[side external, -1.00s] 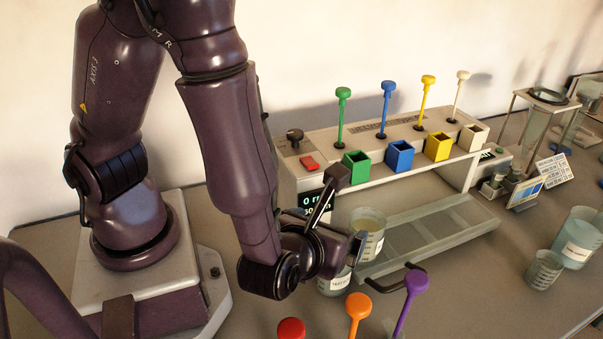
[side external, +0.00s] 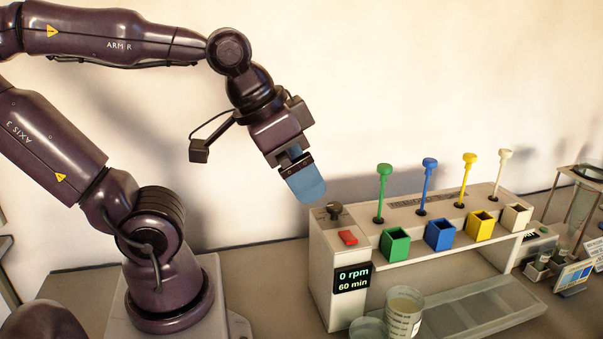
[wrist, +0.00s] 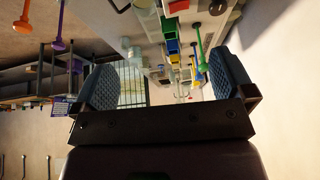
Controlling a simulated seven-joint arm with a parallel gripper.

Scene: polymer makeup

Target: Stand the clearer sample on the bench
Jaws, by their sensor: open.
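My gripper (side external: 305,183) is raised in the air, left of and above the grey stirrer machine, with its blue pads pointing down to the right. In the wrist view my gripper (wrist: 163,85) has its two pads wide apart with nothing held between them. A labelled beaker with pale cloudy contents (side external: 403,311) stands in front of the machine at the bottom. A second beaker (side external: 368,329) beside it is cut off by the lower edge. I cannot tell which sample is clearer.
The machine (side external: 324,265) reads 0 rpm and 60 min. Green (side external: 395,244), blue (side external: 440,236), yellow (side external: 481,227) and white (side external: 516,217) boxes and matching paddles line it. A grey tray (side external: 437,317) lies in front. Bench left of the machine is clear.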

